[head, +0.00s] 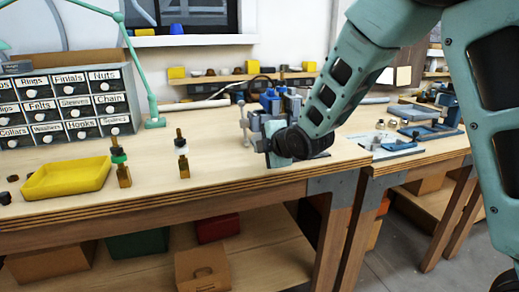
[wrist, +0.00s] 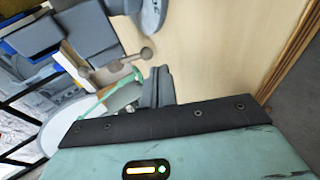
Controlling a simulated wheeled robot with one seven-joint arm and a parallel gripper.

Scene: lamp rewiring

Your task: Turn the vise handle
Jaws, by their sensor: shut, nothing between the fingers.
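The grey-blue vise (head: 274,124) stands near the right end of the near bench. Its thin handle (head: 242,122) is roughly upright on the vise's left side in the head view. In the wrist view the grey vise body (wrist: 88,28) is at upper left, and a handle with a ball end (wrist: 146,53) sticks out near the fingers. My gripper (head: 264,146) is in front of the vise, low and beside the handle. In the wrist view my gripper's dark fingers (wrist: 160,82) are shut and empty, just below the ball. I cannot tell whether they touch the handle. My arm hides part of the vise.
Labelled drawers (head: 75,105) and a green lamp arm (head: 145,80) are behind.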

